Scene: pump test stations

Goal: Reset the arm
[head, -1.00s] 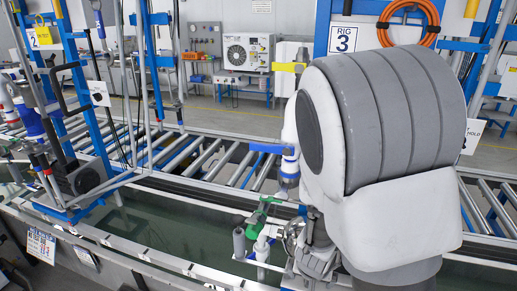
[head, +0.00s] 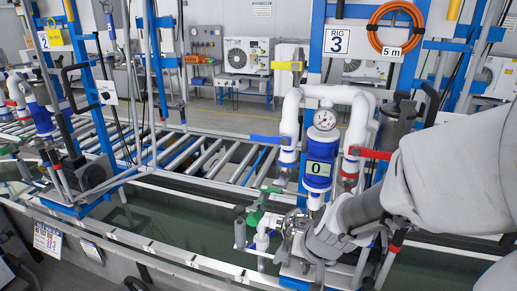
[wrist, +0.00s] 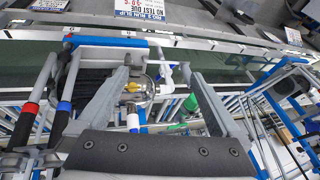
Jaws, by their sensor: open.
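My arm (head: 450,165) reaches in from the right in the head view, bent low in front of rig 3. My gripper (wrist: 150,80) is open in the wrist view, its two grey fingers apart with pump parts visible beyond and between them. I see nothing held. In the head view the gripper's end is hard to pick out among the metal parts at the foot of the rig.
Rig 3 (head: 320,170) has white pipes, a round gauge, a blue meter reading 0, and blue, red and green handles close to my arm. A roller conveyor (head: 190,160) runs behind. A dark water trough (head: 170,218) lies in front. Rig 2 (head: 75,150) stands left.

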